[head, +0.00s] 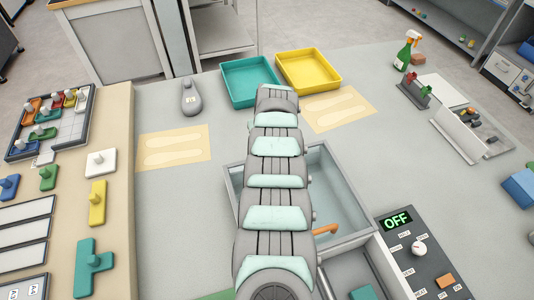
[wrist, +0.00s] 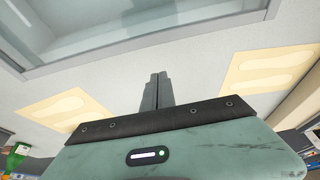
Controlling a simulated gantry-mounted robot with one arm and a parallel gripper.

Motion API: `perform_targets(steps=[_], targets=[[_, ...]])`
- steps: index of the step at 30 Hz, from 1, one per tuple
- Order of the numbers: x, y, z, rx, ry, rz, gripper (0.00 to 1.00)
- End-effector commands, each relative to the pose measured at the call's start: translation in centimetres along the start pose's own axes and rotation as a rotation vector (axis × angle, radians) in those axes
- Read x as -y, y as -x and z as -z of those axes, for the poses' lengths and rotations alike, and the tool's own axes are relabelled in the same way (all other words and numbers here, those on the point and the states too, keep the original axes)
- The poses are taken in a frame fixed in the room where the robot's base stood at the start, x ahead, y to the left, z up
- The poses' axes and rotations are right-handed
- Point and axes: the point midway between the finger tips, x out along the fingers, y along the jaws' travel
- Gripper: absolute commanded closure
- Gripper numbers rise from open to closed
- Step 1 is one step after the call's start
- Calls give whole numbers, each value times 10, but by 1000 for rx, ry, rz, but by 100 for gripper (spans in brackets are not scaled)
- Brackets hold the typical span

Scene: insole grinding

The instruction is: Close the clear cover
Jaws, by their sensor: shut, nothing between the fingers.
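The clear cover (head: 342,200) appears as a grey-framed, see-through panel or box right of centre in the head view, partly hidden behind my arm. An orange handle (head: 326,229) shows near its front edge. I cannot tell exactly how it is hinged or tilted. In the wrist view a grey frame around a clear area (wrist: 130,30) fills the top. My gripper (wrist: 158,76) is shut and empty in the wrist view, its fingertips just below that frame in the picture; I cannot tell the gap. The gripper's fingers are hidden in the head view.
A control panel (head: 437,280) reading OFF stands front right. Teal (head: 235,98) and yellow (head: 333,85) trays lie at the back. Insole mats lie left (head: 173,160) and right (head: 338,125). A board of coloured pieces (head: 125,190) lies left. The table between left mat and cover is clear.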

Motion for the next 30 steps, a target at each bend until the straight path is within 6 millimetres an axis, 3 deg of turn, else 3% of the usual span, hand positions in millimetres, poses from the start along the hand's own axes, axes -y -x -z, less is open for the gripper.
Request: perform_targets(steps=[1,8,10,30], targets=[[0,-11,-1,-5,1,-1,100],[1,-23,-2,-4,2,-1,100],[-4,-10,-2,4,0,-4,100],[-2,-6,-31,2,3,-2,100]])
